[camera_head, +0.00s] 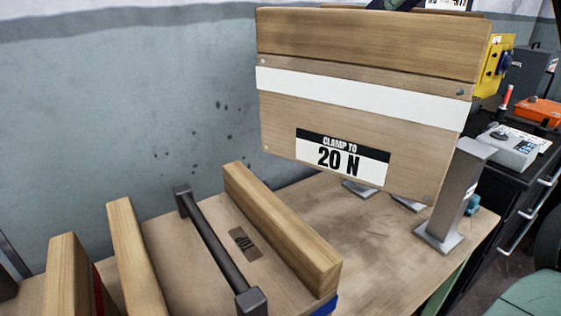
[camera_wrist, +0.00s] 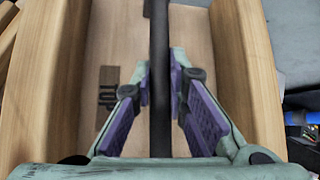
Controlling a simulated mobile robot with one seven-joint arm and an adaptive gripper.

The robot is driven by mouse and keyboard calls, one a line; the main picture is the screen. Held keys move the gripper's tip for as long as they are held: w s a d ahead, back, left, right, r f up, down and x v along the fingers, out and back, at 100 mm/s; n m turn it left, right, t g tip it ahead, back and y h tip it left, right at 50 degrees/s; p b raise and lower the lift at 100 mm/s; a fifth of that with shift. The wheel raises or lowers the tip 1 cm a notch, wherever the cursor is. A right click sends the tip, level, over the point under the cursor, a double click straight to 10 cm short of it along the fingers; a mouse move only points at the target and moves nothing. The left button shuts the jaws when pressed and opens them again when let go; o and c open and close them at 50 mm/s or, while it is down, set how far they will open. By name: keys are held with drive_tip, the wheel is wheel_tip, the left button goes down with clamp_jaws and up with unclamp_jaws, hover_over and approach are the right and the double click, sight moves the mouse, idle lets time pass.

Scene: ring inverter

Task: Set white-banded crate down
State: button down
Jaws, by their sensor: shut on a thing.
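The white-banded crate (camera_head: 350,97) hangs tilted in the picture above the wooden bench top (camera_head: 375,255) in the head view. Its near face carries a white band and a "CLAMP TO 20 N" label. My gripper (camera_wrist: 162,68) is shut on the crate's dark handle bar (camera_wrist: 159,30) in the wrist view, with purple-padded fingers on both sides of it. A "TOP" mark shows on the crate's panel beside the bar. In the head view only a purple bit of my gripper shows at the top edge.
A grey metal post (camera_head: 455,197) stands on the bench right of the crate; more metal feet (camera_head: 408,203) show below it. Another crate (camera_head: 190,250) with a dark handle and "TOP" mark sits at lower left. The bench front between is bare. A wall is behind.

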wheel_tip(320, 180, down, 28)
drive_tip(key=shift+b, duration=0.35)
drive_tip(key=c, duration=2)
unclamp_jaws()
drive_tip(key=o, duration=0.4)
drive_tip(key=shift+r, duration=0.1)
drive_tip(key=b+v, duration=0.1)
drive_tip(key=v, duration=1.1)
drive_tip(key=shift+a, duration=0.1)
